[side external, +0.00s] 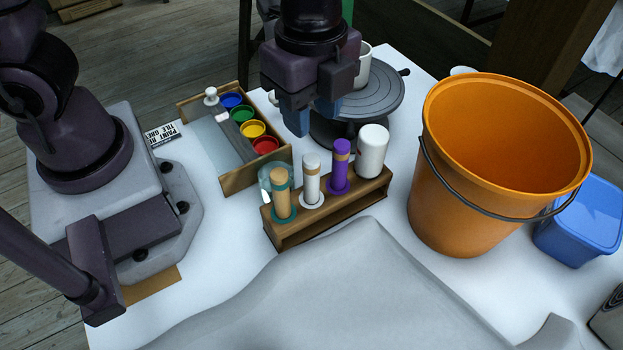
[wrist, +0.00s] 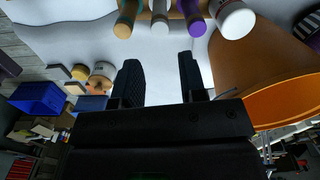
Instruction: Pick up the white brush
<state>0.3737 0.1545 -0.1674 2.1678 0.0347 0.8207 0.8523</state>
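The white brush (side external: 312,178) stands upright in a wooden rack (side external: 330,218), between a teal-ringed brush (side external: 281,195) and a purple brush (side external: 340,168). In the wrist view the white brush (wrist: 159,14) shows at the top edge, partly cut off. My gripper (side external: 313,115) is above and behind the rack in the side view, pointing down, apart from the brushes. In the wrist view my gripper (wrist: 160,76) has its two fingers spread, with nothing between them.
A white cylinder (side external: 372,152) stands at the rack's right end. A paint box (side external: 238,180) is behind left, a grey turntable (side external: 385,95) behind. A large orange bucket (side external: 450,200) and blue tub (side external: 585,225) stand right. Grey cloth-like material (side external: 350,290) fills the front.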

